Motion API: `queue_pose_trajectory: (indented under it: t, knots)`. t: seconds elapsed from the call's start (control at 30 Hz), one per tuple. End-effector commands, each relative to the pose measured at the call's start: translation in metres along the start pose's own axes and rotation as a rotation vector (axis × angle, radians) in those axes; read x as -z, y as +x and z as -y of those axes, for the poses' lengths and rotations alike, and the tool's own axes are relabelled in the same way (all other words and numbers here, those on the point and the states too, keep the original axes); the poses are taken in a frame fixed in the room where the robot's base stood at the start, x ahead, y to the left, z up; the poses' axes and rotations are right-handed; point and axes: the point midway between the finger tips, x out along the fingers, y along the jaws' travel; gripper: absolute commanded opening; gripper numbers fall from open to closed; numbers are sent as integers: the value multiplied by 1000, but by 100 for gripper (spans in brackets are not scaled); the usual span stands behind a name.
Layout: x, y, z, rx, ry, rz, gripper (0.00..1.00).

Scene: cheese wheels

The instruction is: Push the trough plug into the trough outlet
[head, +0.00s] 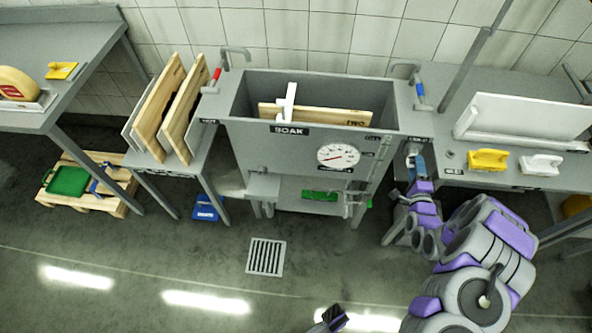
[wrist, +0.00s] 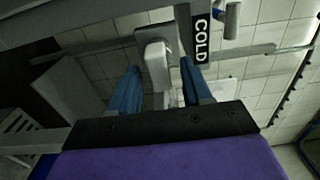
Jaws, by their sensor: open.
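The grey trough (head: 262,150), labelled SOAK, stands in the middle of the head view with wooden boards (head: 315,114) inside. A white upright piece (head: 287,104) stands at its front rim; I cannot tell whether it is the plug. The outlet is not clearly visible. My gripper (head: 416,166) is at the trough's right end, below the COLD label. In the wrist view my gripper (wrist: 158,70) is open, its two blue fingers on either side of a pale rounded piece (wrist: 154,58). I cannot tell what this piece is or whether the fingers touch it.
A right-hand bench holds a yellow brush (head: 487,160), a white brush (head: 541,165) and a white slab. A left rack holds upright boards (head: 170,110). Taps with red and blue handles flank the trough. A floor drain (head: 266,257) lies in front, with clear floor around it.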

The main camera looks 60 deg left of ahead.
Motion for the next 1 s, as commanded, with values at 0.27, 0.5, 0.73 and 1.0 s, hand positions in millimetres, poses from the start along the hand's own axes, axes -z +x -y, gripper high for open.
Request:
queue_pose_trajectory:
  t: [0.27, 0.5, 0.73, 1.0]
  knots:
    - [1, -2, 2, 3, 3, 1, 49]
    - [4, -5, 6, 6, 6, 1, 49]
    - [0, 0, 7, 1, 1, 2, 49]
    - [1, -1, 7, 1, 1, 1, 36]
